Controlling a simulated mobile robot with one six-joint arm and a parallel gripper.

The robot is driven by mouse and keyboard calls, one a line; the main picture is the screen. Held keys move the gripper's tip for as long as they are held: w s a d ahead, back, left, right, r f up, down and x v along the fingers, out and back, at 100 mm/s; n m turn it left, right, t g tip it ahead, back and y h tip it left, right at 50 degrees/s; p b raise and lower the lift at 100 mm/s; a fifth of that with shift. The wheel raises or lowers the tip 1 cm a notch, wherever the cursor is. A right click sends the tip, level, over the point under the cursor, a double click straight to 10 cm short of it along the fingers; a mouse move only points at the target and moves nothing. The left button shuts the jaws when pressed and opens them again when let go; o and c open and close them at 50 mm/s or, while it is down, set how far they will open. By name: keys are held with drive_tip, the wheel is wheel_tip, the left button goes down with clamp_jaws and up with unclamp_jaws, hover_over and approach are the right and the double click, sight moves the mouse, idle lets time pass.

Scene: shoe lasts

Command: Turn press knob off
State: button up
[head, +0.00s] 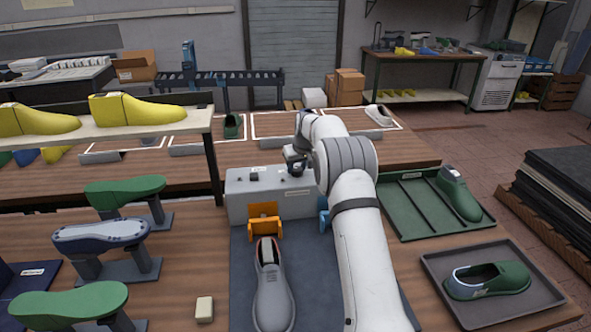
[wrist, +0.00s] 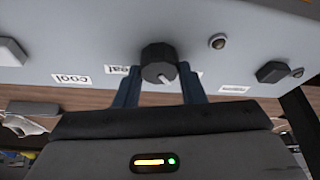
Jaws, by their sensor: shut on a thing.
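The press (head: 240,203) is a grey box on the bench, with small dark controls on its top panel. My gripper (head: 297,164) reaches down to the right part of that panel. In the wrist view, my gripper's two blue-grey fingers (wrist: 158,86) are shut on a dark round knob (wrist: 158,58), one on each side. The knob has a pale pointer mark on its face, towards the lower right of the picture. A label reading "cool" (wrist: 70,78) lies left of it. Another label beside the knob is partly hidden by a finger.
Other dark controls (wrist: 272,72) and a round metal button (wrist: 218,41) sit near the knob. An orange clamp (head: 264,220) and a grey shoe last (head: 272,295) stand before the press.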

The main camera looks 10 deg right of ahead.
drive_tip(key=shift+n, duration=0.5)
drive_tip(key=o, duration=1)
drive_tip(key=shift+b+v, duration=1.15)
drive_tip(key=shift+v, duration=2.75)
drive_tip(key=shift+d, duration=0.15)
